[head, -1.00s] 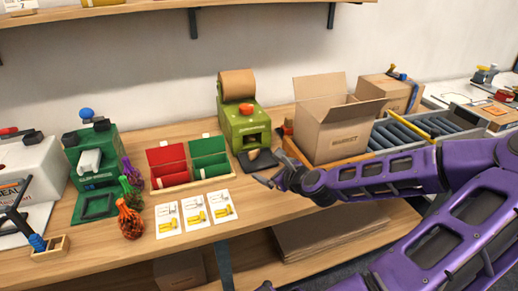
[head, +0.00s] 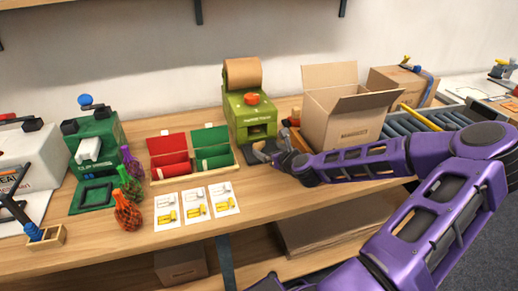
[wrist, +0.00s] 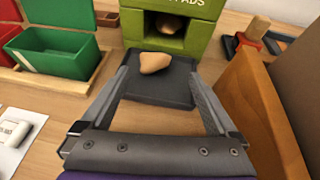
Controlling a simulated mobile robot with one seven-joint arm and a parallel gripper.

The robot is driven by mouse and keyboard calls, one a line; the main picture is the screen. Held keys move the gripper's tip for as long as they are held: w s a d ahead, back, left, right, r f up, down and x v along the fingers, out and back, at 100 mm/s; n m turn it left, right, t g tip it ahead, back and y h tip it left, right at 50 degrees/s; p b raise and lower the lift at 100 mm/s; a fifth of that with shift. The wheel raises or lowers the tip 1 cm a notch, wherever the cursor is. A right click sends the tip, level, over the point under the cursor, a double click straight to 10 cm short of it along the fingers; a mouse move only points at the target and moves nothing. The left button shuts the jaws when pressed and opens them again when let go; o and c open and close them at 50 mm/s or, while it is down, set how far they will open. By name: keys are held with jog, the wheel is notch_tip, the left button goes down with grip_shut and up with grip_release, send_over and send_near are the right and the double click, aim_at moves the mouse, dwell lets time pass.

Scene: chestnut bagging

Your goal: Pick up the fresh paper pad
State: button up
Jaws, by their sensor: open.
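The fresh paper pad (wrist: 155,62) is a small tan, crumpled-looking piece. It lies on the dark tray (wrist: 160,90) in front of the green paper pad dispenser (wrist: 172,34) in the wrist view. The dispenser (head: 250,112) also shows in the head view, with a brown paper roll (head: 242,72) on top and an orange-red knob. My gripper (wrist: 159,78) is open and empty. Its two fingers reach over the tray, one on each side, with the pad ahead between them.
A wooden box with red and green bins (head: 190,157) stands left of the tray. Printed cards (head: 196,203) lie before it. An open cardboard box (head: 340,110) and a wooden edge (wrist: 262,115) are close on the right. Several mesh bags (head: 128,213) stand farther left.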

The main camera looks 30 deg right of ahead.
aim_at(262, 146)
jog(key=shift+a+b+x, duration=0.15)
jog(key=shift+b+x, duration=0.1)
jog(key=shift+x, duration=1.5)
jog(key=shift+a+b+x, duration=0.15)
jog(key=shift+b+x, duration=0.1)
jog(key=shift+x, duration=1.5)
jog(key=shift+r, duration=0.2)
jog(key=c, duration=1.4)
